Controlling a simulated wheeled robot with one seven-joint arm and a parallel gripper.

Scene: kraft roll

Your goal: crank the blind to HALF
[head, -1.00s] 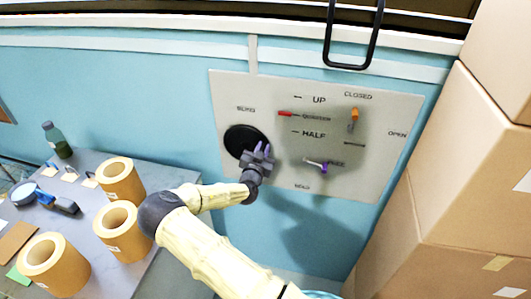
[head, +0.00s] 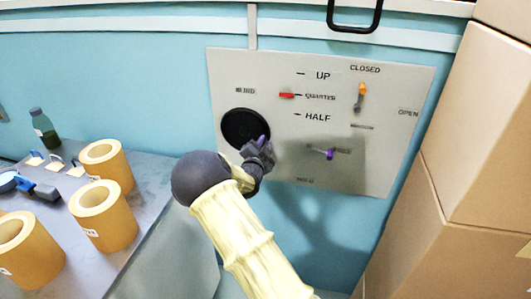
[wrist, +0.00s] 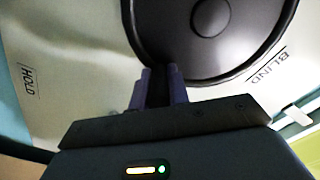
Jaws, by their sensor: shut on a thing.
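The grey wall panel (head: 390,170) carries a black round crank wheel (head: 240,124) under the BLIND label. My gripper (head: 261,146) is at the wheel's lower right edge, shut on its crank handle. In the wrist view, the purple fingers (wrist: 159,88) close on a dark piece at the rim of the wheel (wrist: 180,45); the handle itself is mostly hidden. A red pointer (head: 287,95) stands level with the QUARTER mark (head: 320,97), below UP and above the HALF mark (head: 317,117).
An orange-tipped lever (head: 361,95) by CLOSED and a purple-tipped lever (head: 328,153) sit right of the wheel. Stacked cardboard boxes (head: 480,140) stand close on the right. A table with kraft rolls (head: 104,215) and a bottle (head: 44,128) is at left.

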